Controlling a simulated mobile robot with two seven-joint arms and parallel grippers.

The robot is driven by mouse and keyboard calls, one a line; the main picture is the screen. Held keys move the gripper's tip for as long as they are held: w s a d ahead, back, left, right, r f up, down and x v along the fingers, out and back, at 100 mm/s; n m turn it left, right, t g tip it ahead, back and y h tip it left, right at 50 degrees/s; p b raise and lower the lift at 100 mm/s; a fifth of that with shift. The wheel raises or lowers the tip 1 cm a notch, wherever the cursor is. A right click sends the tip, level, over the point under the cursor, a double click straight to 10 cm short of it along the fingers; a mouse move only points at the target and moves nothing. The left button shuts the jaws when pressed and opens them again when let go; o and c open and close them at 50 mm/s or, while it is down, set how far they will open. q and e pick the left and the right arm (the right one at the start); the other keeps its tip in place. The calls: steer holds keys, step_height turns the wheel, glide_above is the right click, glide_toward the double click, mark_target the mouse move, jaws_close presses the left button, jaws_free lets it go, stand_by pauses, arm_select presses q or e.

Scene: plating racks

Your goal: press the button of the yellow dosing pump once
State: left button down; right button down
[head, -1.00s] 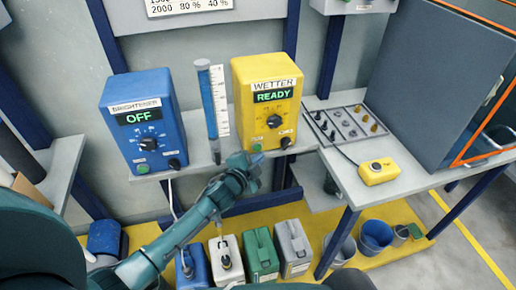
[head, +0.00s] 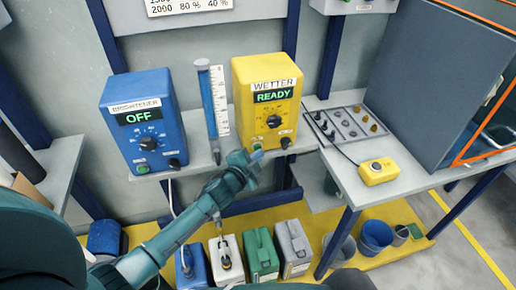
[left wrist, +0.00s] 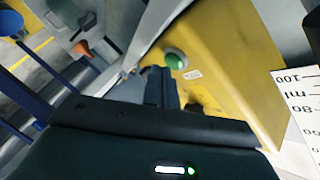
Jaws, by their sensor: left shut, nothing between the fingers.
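The yellow dosing pump (head: 267,100) stands on the grey shelf, labelled WETTER, with its display lit READY. It also shows in the left wrist view (left wrist: 232,62). Its round green button (left wrist: 176,60) shows in the left wrist view; in the head view my gripper largely covers that lower left part of the front. My left gripper (head: 256,153) is shut and empty, with its tips just in front of the pump's lower front. In the left wrist view the fingertips (left wrist: 159,72) are close beside the button; I cannot tell whether they touch it. My right gripper is not in view.
A blue pump (head: 143,115) labelled BRIGHTENER, showing OFF, stands to the left. A measuring tube (head: 209,100) with a white scale stands between the pumps. A yellow box with a button (head: 379,171) lies on the right table. Several canisters stand below.

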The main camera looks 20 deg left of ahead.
arm_select(q)
steer(key=shift+w+a, duration=0.3)
steer(key=shift+w, duration=0.15)
stand_by(0.7)
steer(key=shift+s+d, duration=0.1)
steer(key=shift+s, duration=0.05)
steer(key=shift+s+d, duration=0.45)
steer(key=shift+s, duration=0.2)
steer(key=shift+s+d+p, duration=0.3)
steer(key=shift+s+d, duration=0.4)
steer(key=shift+s, duration=0.35)
steer(key=shift+s+d+p, duration=0.3)
steer(key=shift+s+d, duration=0.4)
steer(key=shift+s, duration=0.35)
steer(key=s+f+n+g, duration=0.2)
steer(key=s+n, duration=0.3)
steer(key=s, duration=0.6)
steer(key=s+d+f+n+g, duration=0.1)
steer(key=s+n, duration=0.4)
steer(key=s, duration=0.7)
steer(key=shift+s+d+f+n+g+h, duration=0.2)
steer(key=shift+f+n+g+h, duration=0.15)
steer(key=shift+f+g, duration=0.4)
